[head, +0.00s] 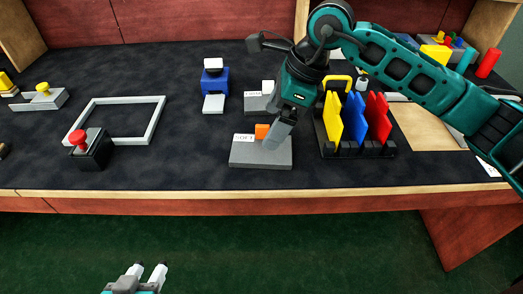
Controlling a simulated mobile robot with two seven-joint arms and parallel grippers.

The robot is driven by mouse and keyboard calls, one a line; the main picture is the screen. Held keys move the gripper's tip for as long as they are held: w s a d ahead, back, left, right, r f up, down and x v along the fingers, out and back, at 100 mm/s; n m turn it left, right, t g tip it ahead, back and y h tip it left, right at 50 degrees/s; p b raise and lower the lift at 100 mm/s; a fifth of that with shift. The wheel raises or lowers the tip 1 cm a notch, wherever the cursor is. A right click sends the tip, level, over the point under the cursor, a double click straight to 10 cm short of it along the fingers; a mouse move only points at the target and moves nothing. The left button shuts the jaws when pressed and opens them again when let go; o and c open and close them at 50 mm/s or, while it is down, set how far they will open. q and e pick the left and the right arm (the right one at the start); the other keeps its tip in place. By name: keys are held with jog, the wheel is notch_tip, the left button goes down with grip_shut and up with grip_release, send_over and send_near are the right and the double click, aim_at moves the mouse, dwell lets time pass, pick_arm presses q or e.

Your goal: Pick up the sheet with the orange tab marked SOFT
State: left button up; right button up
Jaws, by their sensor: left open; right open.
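The grey sheet (262,156) lies flat near the table's front edge. Its orange tab (262,131) stands up at the back, beside a white label reading SOFT (244,138). My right gripper (278,138) points down over the sheet, right next to the orange tab. Its fingers overlap in this view and hide part of the sheet's back edge; I cannot tell whether they touch the tab. My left gripper (149,272) is open and empty, low in front of the table, over the green floor.
Behind the sheet is another grey plate with a label (256,103), partly hidden. A rack (358,151) with yellow, blue and red panels stands close on the right. A black box with a red button (90,150) and a grey frame (156,121) lie left. The front strip is clear.

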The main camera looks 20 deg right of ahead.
aim_at(256, 148)
jog(key=b+x, duration=0.1)
jog(key=x, duration=0.5)
jog(key=shift+a+f, duration=0.15)
jog(key=shift+f, duration=0.2)
jog(key=c, duration=0.7)
jog(key=shift+r, duration=0.2)
